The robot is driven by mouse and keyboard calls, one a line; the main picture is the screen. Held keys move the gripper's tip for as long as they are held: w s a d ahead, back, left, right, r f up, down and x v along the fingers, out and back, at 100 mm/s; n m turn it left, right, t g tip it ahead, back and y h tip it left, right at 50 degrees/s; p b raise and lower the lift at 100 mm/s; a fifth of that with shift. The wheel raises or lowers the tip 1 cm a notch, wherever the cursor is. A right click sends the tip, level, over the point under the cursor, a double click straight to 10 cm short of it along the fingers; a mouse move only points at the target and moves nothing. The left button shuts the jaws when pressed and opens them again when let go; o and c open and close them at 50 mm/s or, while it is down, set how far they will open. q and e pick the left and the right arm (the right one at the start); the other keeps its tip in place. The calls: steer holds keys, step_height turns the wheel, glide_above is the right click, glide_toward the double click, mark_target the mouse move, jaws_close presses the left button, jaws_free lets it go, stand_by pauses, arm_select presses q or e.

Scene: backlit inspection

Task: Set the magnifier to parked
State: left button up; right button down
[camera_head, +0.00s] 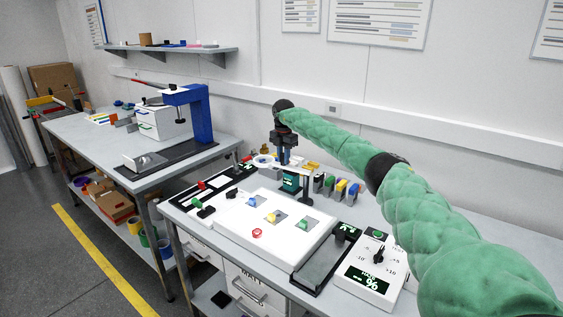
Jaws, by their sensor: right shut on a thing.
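My right gripper (291,162) reaches down over the back of the front bench, at the end of the green-sleeved arm from the right. It is shut on what looks like the magnifier, by a dark post (305,186). A pale round part (264,161), perhaps its lens, lies just left of the fingers. The gripper hides much of the magnifier, and its setting is too small to tell. A teal block (291,182) stands just below the fingers. My left gripper is not in view.
A white panel (240,236) with coloured knobs lies in front of the gripper. A white dial box (366,285) stands at the right. Several coloured blocks (341,188) stand right of the gripper. A blue stand (201,113) is on the left bench.

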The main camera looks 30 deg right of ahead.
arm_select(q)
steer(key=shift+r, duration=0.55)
arm_select(e)
steer(key=shift+w+d+r+m, duration=0.1)
steer(key=shift+w+d+m, duration=0.2)
steer(key=shift+d+m, duration=0.4)
steer(key=shift+r, duration=0.1)
steer(key=c, duration=1.5)
jaws_free()
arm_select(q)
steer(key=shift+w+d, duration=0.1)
arm_select(e)
steer(key=shift+o, duration=1.2)
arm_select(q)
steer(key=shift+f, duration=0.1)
